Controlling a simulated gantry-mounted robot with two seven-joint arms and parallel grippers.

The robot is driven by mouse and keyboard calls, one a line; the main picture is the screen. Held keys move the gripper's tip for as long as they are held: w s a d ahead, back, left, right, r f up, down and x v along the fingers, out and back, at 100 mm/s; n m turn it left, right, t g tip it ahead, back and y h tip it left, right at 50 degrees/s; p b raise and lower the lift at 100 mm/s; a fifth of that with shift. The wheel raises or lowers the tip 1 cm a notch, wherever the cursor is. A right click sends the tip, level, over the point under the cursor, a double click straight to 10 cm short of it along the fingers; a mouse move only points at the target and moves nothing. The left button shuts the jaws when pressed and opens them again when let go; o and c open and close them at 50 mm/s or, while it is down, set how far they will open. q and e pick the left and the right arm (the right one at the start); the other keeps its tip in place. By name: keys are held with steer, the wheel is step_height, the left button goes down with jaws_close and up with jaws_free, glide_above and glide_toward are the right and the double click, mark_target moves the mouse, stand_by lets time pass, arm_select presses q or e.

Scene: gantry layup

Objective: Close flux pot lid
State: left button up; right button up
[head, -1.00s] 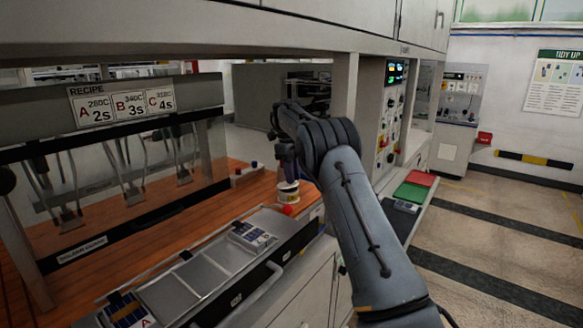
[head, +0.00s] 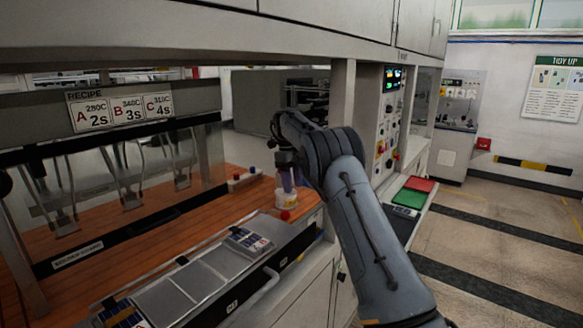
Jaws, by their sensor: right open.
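The flux pot (head: 287,198), a small pale pot with some yellow on it, stands on the orange-brown bench top near its right end. A red round knob (head: 285,215) shows just in front of the pot's base. I cannot tell whether it belongs to the lid. My right gripper (head: 286,184) points down at the top of the pot, its jaws open and overlapping the rim in the picture. The arm and gripper hide part of the pot's top, so the lid's position is unclear. My left gripper is out of view.
A metal tray (head: 205,284) with dark cell pieces lies along the bench front. A clear guard (head: 120,185) closes off the left. A small rack (head: 243,180) stands behind the pot. Green (head: 408,198) and red (head: 420,185) mats lie to the right.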

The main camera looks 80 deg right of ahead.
step_height(320, 180, up, 10)
steer(key=w+p, duration=0.1)
steer(key=p, duration=0.3)
steer(key=shift+d+f, duration=0.15)
steer(key=shift+d, duration=0.15)
